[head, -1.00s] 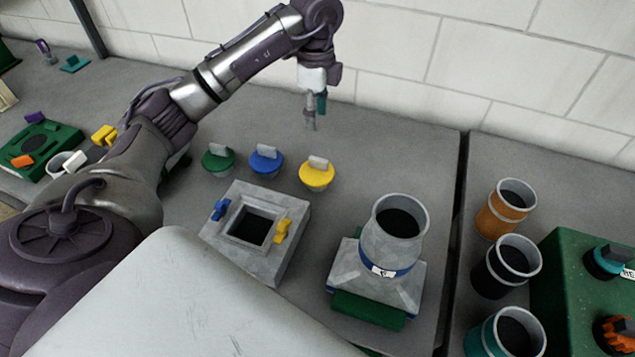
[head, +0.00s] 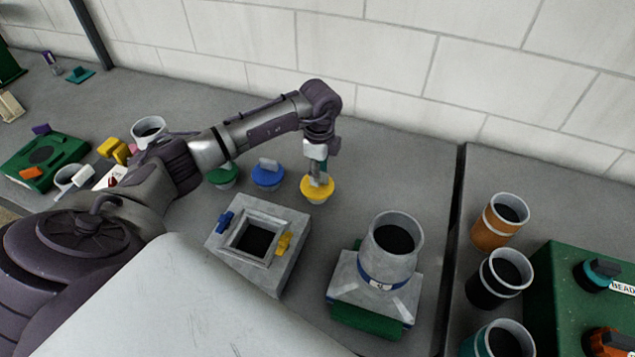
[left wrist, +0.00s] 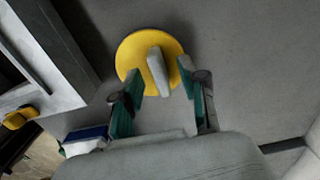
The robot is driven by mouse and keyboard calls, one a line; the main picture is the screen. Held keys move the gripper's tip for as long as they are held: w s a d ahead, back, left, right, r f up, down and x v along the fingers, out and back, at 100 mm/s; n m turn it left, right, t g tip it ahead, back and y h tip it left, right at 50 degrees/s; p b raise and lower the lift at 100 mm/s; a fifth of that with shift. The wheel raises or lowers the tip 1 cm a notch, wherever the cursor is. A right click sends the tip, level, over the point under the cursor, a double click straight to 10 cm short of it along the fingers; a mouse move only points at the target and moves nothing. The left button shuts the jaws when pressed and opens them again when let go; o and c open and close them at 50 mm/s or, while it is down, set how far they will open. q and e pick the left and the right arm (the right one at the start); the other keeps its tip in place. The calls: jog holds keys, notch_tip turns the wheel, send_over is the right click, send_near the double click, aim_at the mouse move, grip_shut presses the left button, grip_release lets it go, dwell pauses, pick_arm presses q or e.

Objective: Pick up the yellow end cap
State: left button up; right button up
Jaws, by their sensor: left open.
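The yellow end cap (head: 318,191) stands on the grey bench, at the right end of a row with a blue cap (head: 267,176) and a green cap (head: 223,175). Its grey grip tab points up. My left gripper (head: 318,174) is right above it, pointing down. In the left wrist view the yellow cap (left wrist: 150,52) lies just ahead of the fingertips, and its tab shows between the two open fingers (left wrist: 159,82). My right gripper is not in view.
A square grey duct box (head: 293,215) with blue and yellow clips stands in front of the caps. A grey duct fitting (head: 392,240) on a green base is to the right. Several banded collars (head: 499,221) stand farther right. The white wall (head: 420,60) is behind.

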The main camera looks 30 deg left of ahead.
pick_arm(q)
jog(key=shift+f, duration=0.65)
grip_shut()
